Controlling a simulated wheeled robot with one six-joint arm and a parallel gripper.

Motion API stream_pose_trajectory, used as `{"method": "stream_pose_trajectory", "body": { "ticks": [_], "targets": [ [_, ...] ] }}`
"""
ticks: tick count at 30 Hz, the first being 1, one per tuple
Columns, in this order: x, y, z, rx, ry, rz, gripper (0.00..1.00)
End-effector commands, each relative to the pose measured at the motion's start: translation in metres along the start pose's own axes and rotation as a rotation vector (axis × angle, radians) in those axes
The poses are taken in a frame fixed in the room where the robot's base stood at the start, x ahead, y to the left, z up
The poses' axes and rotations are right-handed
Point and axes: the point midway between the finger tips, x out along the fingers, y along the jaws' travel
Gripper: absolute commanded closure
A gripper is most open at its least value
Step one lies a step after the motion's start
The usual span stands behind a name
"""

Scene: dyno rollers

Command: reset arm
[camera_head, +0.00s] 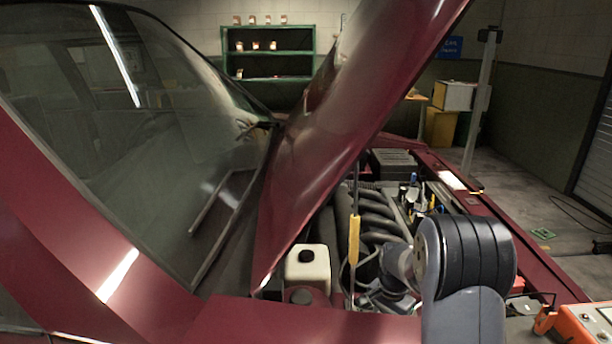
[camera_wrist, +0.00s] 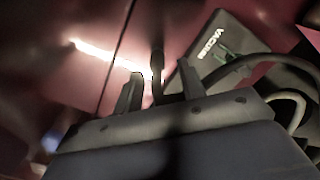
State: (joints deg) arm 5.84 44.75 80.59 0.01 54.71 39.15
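My arm (camera_head: 465,265) reaches over the right side of the open engine bay in the head view. A grey wrist part (camera_head: 400,262) shows at its left; the fingers are hidden there. In the wrist view my gripper (camera_wrist: 160,72) has its two fingers apart. A thin dark rod with a rounded end (camera_wrist: 157,66) shows in line with the gap between them. I see no finger touching it, and its depth is unclear.
The raised red hood (camera_head: 350,110) leans over the bay, left of my arm. A white reservoir (camera_head: 307,268), a yellow-handled rod (camera_head: 353,240) and engine pipes (camera_head: 378,222) lie below. A dark labelled box (camera_wrist: 232,52) and hoses are close to the gripper. Open floor (camera_head: 540,215) lies right.

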Motion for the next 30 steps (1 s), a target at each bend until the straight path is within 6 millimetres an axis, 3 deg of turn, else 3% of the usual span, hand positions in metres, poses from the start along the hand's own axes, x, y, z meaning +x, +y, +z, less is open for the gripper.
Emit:
{"method": "stream_pose_trajectory", "body": {
  "ticks": [11,19,30],
  "targets": [
    [0.002,0.0,0.0,0.0,0.0,0.0,0.62],
    [0.037,0.004,0.004,0.0,-0.004,0.003,0.62],
    [-0.042,0.002,0.002,0.0,0.004,-0.003,0.62]
  ]
}}
